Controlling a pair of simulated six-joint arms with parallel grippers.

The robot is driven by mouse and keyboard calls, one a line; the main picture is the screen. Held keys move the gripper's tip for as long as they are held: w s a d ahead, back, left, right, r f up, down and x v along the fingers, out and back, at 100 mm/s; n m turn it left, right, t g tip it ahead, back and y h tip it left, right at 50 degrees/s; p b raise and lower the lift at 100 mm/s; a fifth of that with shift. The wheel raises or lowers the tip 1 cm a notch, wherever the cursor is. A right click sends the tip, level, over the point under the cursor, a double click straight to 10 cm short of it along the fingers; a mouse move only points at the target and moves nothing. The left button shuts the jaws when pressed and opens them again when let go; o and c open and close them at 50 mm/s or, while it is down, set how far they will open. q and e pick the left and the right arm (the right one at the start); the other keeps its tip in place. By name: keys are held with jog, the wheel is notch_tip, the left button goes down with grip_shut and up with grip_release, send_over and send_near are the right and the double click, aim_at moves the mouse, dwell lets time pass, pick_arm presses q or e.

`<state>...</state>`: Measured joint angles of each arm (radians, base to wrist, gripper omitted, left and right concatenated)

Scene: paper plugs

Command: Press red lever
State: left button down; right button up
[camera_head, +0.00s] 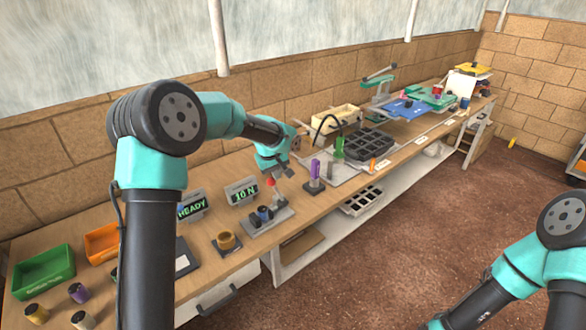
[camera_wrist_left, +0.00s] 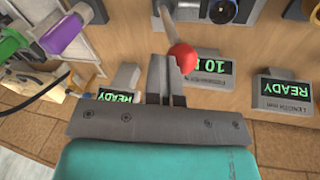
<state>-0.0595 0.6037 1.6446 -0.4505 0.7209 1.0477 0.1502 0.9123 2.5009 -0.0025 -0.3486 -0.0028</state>
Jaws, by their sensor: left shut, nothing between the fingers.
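The red lever has a red ball knob (camera_head: 271,182) on a thin stem above a grey base plate (camera_head: 262,222) on the bench. In the left wrist view the red knob (camera_wrist_left: 183,56) appears right beside the fingertips, overlapping the right finger; I cannot tell whether they touch. My left gripper (camera_head: 285,171) is shut and empty, just above and to the right of the knob in the head view. Its closed fingers (camera_wrist_left: 166,62) also show in the left wrist view. My right arm shows at the lower right, but its gripper is out of frame.
Displays reading READY (camera_head: 192,206) and 10 N (camera_head: 241,191) stand behind the lever. A purple-handled tool (camera_head: 315,172) stands to its right and a brass-coloured round part (camera_head: 227,240) to its left. A green bin (camera_head: 43,270) is at far left. A black tray (camera_head: 367,144) lies farther right.

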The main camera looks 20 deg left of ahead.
pick_arm(q)
notch_tip(320, 180, up, 12)
jog(key=d, duration=0.1)
jog(key=shift+s+d+f, duration=0.15)
jog(key=shift+s+f, duration=0.05)
jog(key=shift+s, duration=0.15)
dwell(0.4)
jog(key=s+d+f+m+g+h, duration=0.1)
jog(key=s+d+f, duration=0.15)
jog(key=f, duration=0.55)
jog(key=s+d+f+m, duration=0.1)
jog(key=s+f, duration=0.3)
jog(key=f, duration=0.5)
jog(key=s+d+f+m+g+h, duration=0.1)
jog(key=s+f, duration=0.2)
jog(key=f, duration=0.5)
jog(key=s+f+m, duration=0.1)
jog(key=s+f, duration=0.7)
jog(key=s, duration=0.4)
jog(key=s+f+m+h, duration=0.1)
jog(key=s+f+m, duration=0.1)
jog(key=s+f, duration=0.7)
jog(key=s, duration=0.2)
jog(key=shift+s+d+f+m, duration=0.2)
jog(key=shift+s+d+m, duration=0.1)
jog(key=shift+s+d, duration=0.1)
